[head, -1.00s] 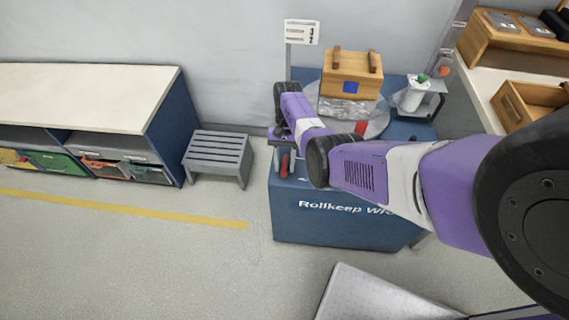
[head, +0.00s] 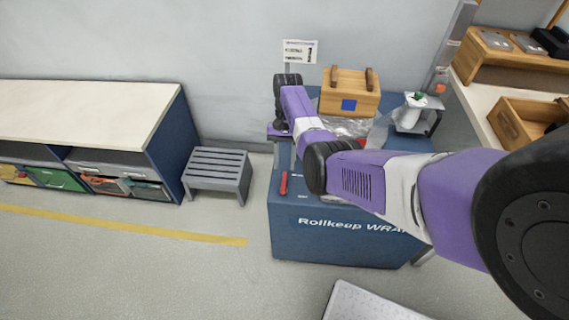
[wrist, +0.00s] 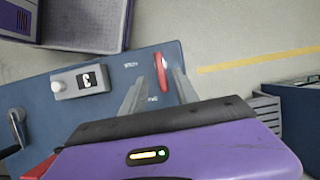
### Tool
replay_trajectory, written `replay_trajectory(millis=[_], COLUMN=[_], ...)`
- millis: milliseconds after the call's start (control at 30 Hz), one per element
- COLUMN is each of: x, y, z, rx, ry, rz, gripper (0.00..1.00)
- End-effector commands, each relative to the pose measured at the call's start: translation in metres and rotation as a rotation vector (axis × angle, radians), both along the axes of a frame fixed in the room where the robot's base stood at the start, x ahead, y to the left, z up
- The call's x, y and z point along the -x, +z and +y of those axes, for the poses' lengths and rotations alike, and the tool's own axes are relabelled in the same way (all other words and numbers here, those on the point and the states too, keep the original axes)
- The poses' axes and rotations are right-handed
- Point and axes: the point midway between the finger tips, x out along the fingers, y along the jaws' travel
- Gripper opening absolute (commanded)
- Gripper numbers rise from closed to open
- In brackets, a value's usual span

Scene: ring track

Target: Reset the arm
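My purple and white arm reaches across the head view to a blue wrapping machine (head: 330,235). My gripper (wrist: 160,76) has its two grey fingers spread apart in the wrist view, with nothing held. It is above the machine's front left corner. A red handle (head: 284,183) stands on the machine top below the gripper, and in the wrist view it (wrist: 162,65) shows between and beyond the fingertips, apart from them in the head view. My forearm hides part of the machine top.
A wooden crate (head: 350,92) sits on the machine, with clear film below it. A white dispenser (head: 410,113) stands to its right. A control box (wrist: 80,81) reads 3. A grey slatted stool (head: 217,170) and white-topped cabinet (head: 85,108) stand left.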

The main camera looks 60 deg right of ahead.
Motion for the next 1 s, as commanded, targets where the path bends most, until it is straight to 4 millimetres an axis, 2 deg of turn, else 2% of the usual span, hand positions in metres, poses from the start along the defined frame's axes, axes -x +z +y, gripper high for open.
replay_trajectory(millis=[467, 567, 700, 800, 900, 1000], x=[-0.004, -0.018, -0.055, -0.071, -0.082, -0.090], y=[-0.002, -0.006, 0.008, 0.010, 0.008, 0.008], z=[-0.004, -0.021, -0.071, -0.096, -0.107, -0.103], rx=[0.019, 0.087, 0.290, 0.447, 0.599, 0.743], ry=[0.009, 0.016, 0.022, 0.038, 0.075, 0.124], rz=[-0.021, -0.084, -0.246, -0.353, -0.452, -0.546], gripper=[0.36, 0.36, 0.36, 0.36, 0.36, 0.36])
